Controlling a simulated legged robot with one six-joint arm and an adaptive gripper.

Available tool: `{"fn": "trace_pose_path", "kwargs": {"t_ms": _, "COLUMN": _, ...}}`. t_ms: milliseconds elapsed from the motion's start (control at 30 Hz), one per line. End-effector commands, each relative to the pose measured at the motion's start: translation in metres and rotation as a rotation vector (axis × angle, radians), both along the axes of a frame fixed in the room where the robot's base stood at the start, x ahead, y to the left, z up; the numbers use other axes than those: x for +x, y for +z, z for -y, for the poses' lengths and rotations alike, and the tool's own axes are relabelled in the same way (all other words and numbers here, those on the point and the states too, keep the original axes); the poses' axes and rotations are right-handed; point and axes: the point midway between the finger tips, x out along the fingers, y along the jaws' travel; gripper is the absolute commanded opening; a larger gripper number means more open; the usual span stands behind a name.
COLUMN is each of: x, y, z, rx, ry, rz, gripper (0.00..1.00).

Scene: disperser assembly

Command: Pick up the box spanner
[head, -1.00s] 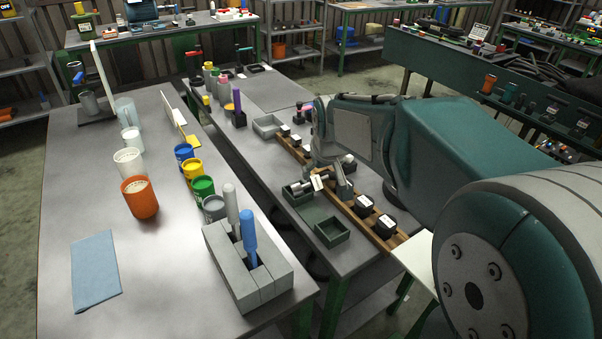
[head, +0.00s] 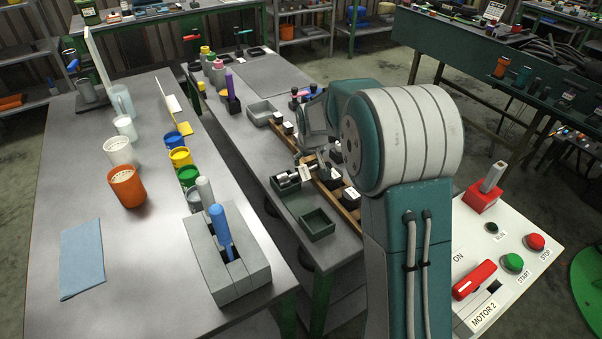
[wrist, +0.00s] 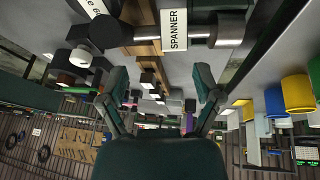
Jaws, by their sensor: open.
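The box spanner (head: 289,178) is a metal bar with a white tag. It lies across the back of a dark green tray (head: 298,194) on the narrow grey bench. In the wrist view, which looks upside down, the box spanner (wrist: 216,33) runs along the top edge and its tag reads "SPANNER". My gripper (wrist: 160,85) shows there with its two fingers spread and nothing between them. The box spanner is outside the fingers, apart from them. In the head view my arm hides most of the gripper.
A wooden rail (head: 346,212) with black blocks runs beside the trays. A second green tray (head: 318,225) stands in front. A grey block holder (head: 238,272) with blue and grey handles is on the left table. A motor control panel (head: 520,235) is at the right.

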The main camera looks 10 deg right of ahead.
Motion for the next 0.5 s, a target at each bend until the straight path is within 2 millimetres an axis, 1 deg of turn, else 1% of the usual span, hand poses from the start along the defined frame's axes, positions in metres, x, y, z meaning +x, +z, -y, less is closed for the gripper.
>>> {"fn": "trace_pose_path", "kwargs": {"t_ms": 100, "x": 0.007, "y": -0.019, "z": -0.008, "rx": -0.005, "ry": 0.004, "rz": -0.007, "gripper": 0.83}}
{"fn": "trace_pose_path", "kwargs": {"t_ms": 200, "x": 0.013, "y": -0.033, "z": -0.010, "rx": -0.007, "ry": 0.003, "rz": -0.005, "gripper": 0.83}}
{"fn": "trace_pose_path", "kwargs": {"t_ms": 333, "x": 0.017, "y": -0.042, "z": -0.008, "rx": -0.005, "ry": 0.002, "rz": -0.003, "gripper": 0.83}}
{"fn": "trace_pose_path", "kwargs": {"t_ms": 500, "x": 0.018, "y": -0.043, "z": -0.004, "rx": -0.001, "ry": 0.003, "rz": 0.000, "gripper": 0.83}}
